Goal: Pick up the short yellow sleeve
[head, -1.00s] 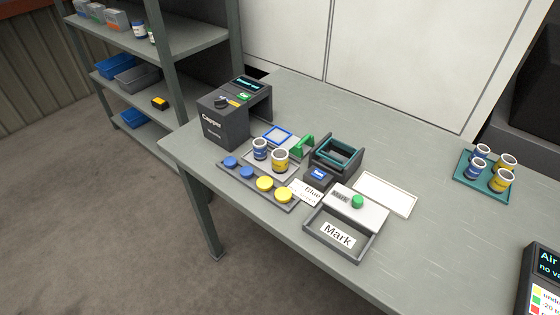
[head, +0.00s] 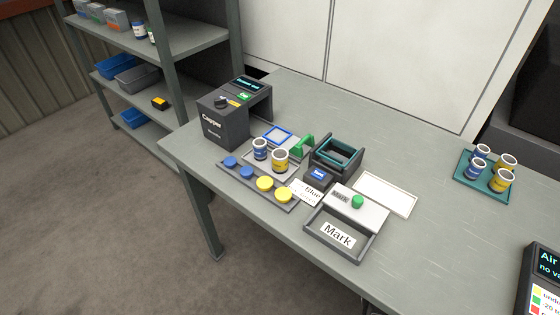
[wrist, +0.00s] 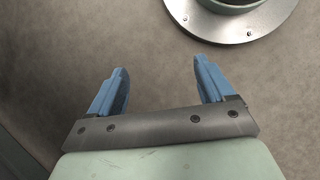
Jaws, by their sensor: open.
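Yellow sleeves show in the head view. Two more yellow sleeves, one at the back (head: 505,162) and one in front (head: 501,180), stand on the teal tray (head: 466,183) at the right with blue ones. I cannot tell for sure which is the short one. My gripper (wrist: 162,82) shows only in the wrist view; its two blue fingers are apart with nothing between them. It is over the floor, away from the sleeves.
A row of blue and yellow caps (head: 264,184) lies on a grey strip. A round metal base (wrist: 240,30) stands on the floor.

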